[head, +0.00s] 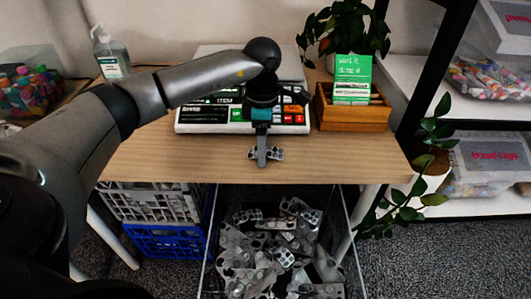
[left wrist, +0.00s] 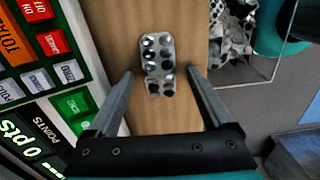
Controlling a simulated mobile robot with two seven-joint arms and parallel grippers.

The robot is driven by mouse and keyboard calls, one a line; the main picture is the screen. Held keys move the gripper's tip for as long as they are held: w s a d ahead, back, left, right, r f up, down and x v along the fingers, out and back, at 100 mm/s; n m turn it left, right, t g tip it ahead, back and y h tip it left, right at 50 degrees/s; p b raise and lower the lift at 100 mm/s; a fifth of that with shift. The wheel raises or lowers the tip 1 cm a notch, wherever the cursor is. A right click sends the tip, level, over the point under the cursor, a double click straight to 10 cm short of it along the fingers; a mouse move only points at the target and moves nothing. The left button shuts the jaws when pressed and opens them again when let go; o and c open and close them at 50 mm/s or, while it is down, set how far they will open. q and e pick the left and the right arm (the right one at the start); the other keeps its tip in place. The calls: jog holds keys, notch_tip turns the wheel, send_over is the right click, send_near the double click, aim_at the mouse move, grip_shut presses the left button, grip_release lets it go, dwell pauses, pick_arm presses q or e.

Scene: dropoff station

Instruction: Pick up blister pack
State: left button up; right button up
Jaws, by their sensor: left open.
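A silver blister pack (head: 276,154) lies on the wooden table (head: 170,158) near its front edge, partly hidden behind my left gripper (head: 262,160) in the head view. In the left wrist view the blister pack (left wrist: 158,52) shows rounded pockets, some dark. My left gripper (left wrist: 161,75) is open there, with one finger on each side. The near end of the pack shows between the fingertips, and the rest extends beyond them. I see a gap on both sides. Whether the fingers touch the table is unclear. My right gripper is not in view.
A cash register (head: 215,118) with coloured keys stands just behind the pack. A wooden box (head: 352,117) with a green card is to its right. Below the front edge is a clear bin (head: 212,262) of many blister packs. Bare tabletop lies left and right.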

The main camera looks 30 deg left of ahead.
pick_arm(q)
jog(key=shift+c, duration=0.3)
grip_shut()
dwell(0.3)
jog(key=shift+r, duration=0.1)
jog(key=shift+r, duration=0.2)
notch_tip(320, 180, up, 19)
jog(key=p, duration=0.6)
jog(key=shift+r+p, duration=0.15)
jog(key=shift+p, duration=0.25)
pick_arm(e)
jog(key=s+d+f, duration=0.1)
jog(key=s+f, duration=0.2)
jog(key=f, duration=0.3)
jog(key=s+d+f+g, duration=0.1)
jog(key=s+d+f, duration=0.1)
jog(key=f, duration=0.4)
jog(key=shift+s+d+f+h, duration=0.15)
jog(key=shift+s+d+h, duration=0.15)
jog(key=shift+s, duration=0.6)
